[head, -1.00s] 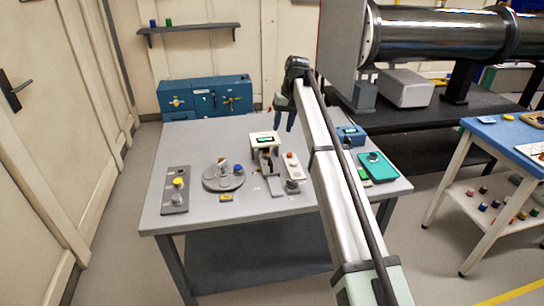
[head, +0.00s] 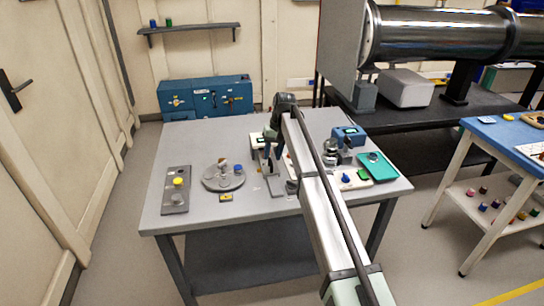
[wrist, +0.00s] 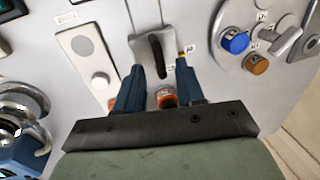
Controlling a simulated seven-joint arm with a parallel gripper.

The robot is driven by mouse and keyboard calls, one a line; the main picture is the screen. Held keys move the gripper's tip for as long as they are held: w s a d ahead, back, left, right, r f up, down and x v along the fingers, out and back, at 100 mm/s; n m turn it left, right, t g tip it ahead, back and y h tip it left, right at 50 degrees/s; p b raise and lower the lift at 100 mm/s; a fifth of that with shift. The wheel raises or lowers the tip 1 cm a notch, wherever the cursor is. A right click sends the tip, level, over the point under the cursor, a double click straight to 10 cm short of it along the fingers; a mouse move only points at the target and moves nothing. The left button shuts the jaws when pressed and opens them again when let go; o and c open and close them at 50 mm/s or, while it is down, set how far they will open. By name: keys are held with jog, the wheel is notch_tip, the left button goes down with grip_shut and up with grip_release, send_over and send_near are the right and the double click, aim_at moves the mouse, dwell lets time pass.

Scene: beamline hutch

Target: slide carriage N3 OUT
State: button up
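In the wrist view a grey carriage-like block with a dark upright handle (wrist: 157,52) sits on a pale track plate. My gripper (wrist: 159,68) is open, its two blue fingers on either side of this handle with gaps visible; contact is not visible. An orange-red round part (wrist: 165,98) shows between the fingers, nearer the palm. The small labels are too blurred to tell whether this is N3. In the head view my gripper (head: 271,150) is low over the middle of the grey table, in front of the white instrument (head: 257,139), and hides much of the carriage.
A round turntable (head: 223,177) with blue and brown knobs, and a switch plate (head: 176,190), stand to the left. A white plate with a round button (wrist: 88,65) lies beside the carriage. A blue box (head: 348,134) and green tray (head: 377,166) stand right. The table's front is clear.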

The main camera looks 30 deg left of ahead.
jog(key=shift+s+a+f, duration=0.1)
jog(key=shift+f, duration=0.6)
grip_shut()
dwell(0.3)
